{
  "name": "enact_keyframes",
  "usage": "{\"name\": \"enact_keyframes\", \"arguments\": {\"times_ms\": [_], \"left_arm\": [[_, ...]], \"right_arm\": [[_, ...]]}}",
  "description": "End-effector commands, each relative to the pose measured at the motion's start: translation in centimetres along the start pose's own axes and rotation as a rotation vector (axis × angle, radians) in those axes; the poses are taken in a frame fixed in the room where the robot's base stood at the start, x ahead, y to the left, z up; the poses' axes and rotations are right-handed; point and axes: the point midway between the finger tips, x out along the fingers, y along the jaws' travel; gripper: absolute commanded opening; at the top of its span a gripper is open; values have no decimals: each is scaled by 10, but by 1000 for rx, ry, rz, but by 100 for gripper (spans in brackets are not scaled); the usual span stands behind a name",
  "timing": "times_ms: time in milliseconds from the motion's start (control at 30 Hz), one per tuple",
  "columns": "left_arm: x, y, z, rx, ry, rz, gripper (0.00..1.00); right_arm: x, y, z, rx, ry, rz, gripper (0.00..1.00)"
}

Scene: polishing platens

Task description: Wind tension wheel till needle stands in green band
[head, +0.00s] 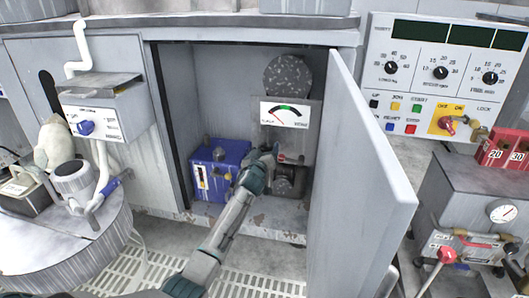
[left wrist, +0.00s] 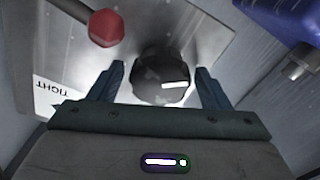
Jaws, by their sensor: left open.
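The tension wheel is a dark knob (left wrist: 162,72) with a white mark on its face, seen in the left wrist view. My left gripper (left wrist: 160,84) is open, with one finger on each side of the knob and a gap showing on both sides. In the head view my left gripper (head: 268,161) reaches into the open cabinet and hides the knob. The tension gauge (head: 285,115) above it has a white face with a green band at the top. The thin needle appears to lean left of the green band. My right gripper is out of view.
A red ball-ended lever (left wrist: 105,28) sits close to the knob. A blue box (head: 218,170) stands left inside the cabinet. The open cabinet door (head: 362,190) is close on the right of my arm. A dark round part (head: 289,182) lies below the gripper.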

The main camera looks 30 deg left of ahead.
Motion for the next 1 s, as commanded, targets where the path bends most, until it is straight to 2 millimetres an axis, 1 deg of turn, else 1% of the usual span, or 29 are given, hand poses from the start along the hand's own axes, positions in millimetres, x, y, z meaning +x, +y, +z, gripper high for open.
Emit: {"name": "enact_keyframes", "arguments": {"times_ms": [67, 200, 300, 500, 667, 867, 1000], "left_arm": [[0, 0, 0, 0, 0, 0, 71], [0, 0, 0, 0, 0, 0, 44], [0, 0, 0, 0, 0, 0, 26], [0, 0, 0, 10, 0, 0, 27], [0, 0, 0, 60, 0, 0, 27], [0, 1, 0, 187, -1, -1, 27], [0, 1, 0, 301, -1, -1, 27]], "right_arm": [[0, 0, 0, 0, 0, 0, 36], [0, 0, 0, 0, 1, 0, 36], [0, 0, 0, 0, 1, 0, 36], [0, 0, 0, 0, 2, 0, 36], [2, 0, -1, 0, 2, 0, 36], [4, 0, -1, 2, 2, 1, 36], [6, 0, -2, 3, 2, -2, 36]]}}
